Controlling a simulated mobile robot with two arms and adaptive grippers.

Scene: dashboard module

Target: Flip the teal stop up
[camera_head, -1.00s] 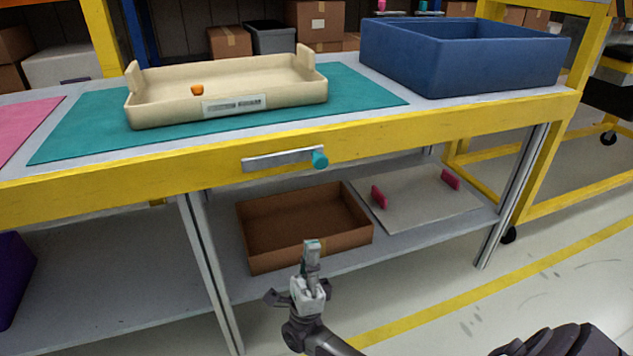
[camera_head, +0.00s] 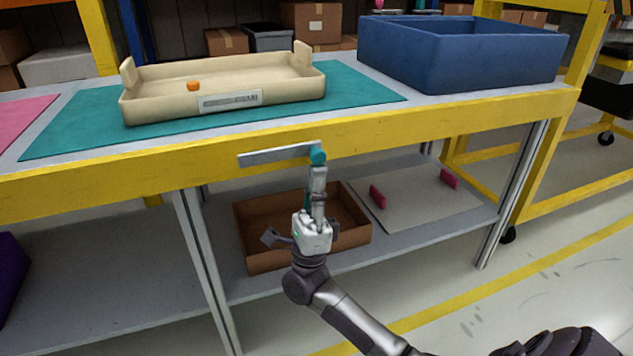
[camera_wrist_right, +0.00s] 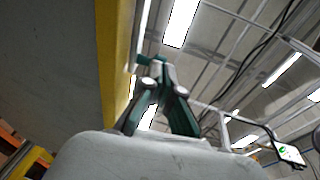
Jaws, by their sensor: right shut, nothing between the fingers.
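The teal stop (camera_head: 318,155) is a small round teal knob at the right end of a grey metal bar (camera_head: 275,155) on the yellow front edge of the table. The bar lies almost level, its knob end slightly higher. My right gripper (camera_head: 318,172) is shut and empty, pointing up with its tips directly below the knob, at or very near contact. In the right wrist view, the shut fingertips (camera_wrist_right: 158,66) are beside the yellow edge, with a bit of teal (camera_wrist_right: 143,59) at the tips. My left gripper is not in view.
A cream tray (camera_head: 150,110) with a small orange piece (camera_head: 193,85) sits on a teal mat (camera_head: 370,92). A blue bin (camera_head: 480,70) stands at the right. Below, the shelf holds a brown box (camera_head: 262,262) and a grey board with pink handles (camera_head: 425,205).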

